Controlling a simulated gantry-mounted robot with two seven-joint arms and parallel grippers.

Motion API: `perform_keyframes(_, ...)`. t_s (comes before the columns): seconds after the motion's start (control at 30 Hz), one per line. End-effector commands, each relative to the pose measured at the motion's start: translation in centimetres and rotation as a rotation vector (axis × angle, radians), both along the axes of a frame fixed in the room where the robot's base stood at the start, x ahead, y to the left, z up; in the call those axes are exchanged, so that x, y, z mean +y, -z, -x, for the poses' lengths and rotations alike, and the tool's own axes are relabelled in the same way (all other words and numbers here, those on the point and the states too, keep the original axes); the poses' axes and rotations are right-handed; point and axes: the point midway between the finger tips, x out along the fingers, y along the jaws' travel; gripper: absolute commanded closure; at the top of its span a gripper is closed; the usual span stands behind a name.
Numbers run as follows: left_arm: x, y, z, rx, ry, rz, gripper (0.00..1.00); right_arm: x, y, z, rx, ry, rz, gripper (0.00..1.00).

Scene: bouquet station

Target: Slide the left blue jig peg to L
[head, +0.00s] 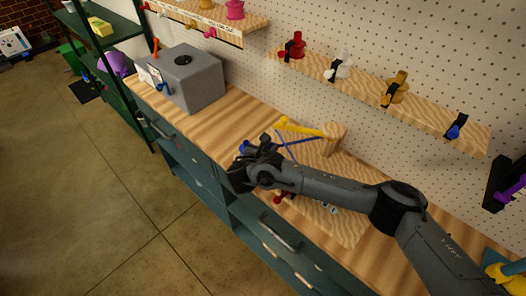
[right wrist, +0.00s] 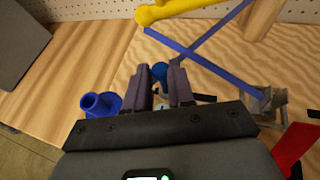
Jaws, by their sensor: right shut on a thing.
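My right gripper (head: 250,155) is low over the wooden jig board (head: 345,225) on the workbench. In the right wrist view its dark fingers (right wrist: 172,88) are shut around a blue round-topped peg (right wrist: 159,71), whose top shows at the fingertips. A wider blue flanged piece (right wrist: 100,103) stands left of the fingers, apart from them. A small bit of blue (head: 243,147) shows by the gripper in the head view; I cannot tell which piece it is. The L mark cannot be read. My left gripper is not in view.
A yellow rod (head: 300,129) and crossed blue strips (head: 290,147) lie close beyond the gripper, near a wooden block (head: 335,138). A red part (right wrist: 298,147) is to the right. A grey box (head: 188,78) stands farther left, with clear bench between.

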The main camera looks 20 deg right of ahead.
Motion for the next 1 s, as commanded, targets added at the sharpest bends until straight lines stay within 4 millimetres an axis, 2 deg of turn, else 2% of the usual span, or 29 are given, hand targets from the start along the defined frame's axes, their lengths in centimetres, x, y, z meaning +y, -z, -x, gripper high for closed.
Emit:
perform_keyframes(0.07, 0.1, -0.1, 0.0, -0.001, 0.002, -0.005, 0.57, -0.5, 0.0, -0.2, 0.001, 0.009, 0.000, 1.00)
perform_keyframes(0.27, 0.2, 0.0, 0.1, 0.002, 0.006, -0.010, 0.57, -0.3, 0.1, -0.2, 0.001, 0.006, -0.003, 1.00)
perform_keyframes(0.3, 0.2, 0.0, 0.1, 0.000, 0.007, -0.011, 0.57, -0.3, 0.1, -0.2, 0.001, 0.006, -0.003, 0.75)
perform_keyframes(0.47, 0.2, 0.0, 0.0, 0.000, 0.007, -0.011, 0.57, -0.4, 0.1, -0.1, 0.000, 0.007, -0.002, 0.51)
perform_keyframes(0.77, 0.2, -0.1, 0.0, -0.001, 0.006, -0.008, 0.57, -0.3, 0.0, -0.1, 0.000, 0.008, -0.001, 0.51)
perform_keyframes(1.0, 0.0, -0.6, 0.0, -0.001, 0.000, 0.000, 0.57, 1.1, -0.8, 1.2, 0.001, 0.006, -0.003, 0.51)
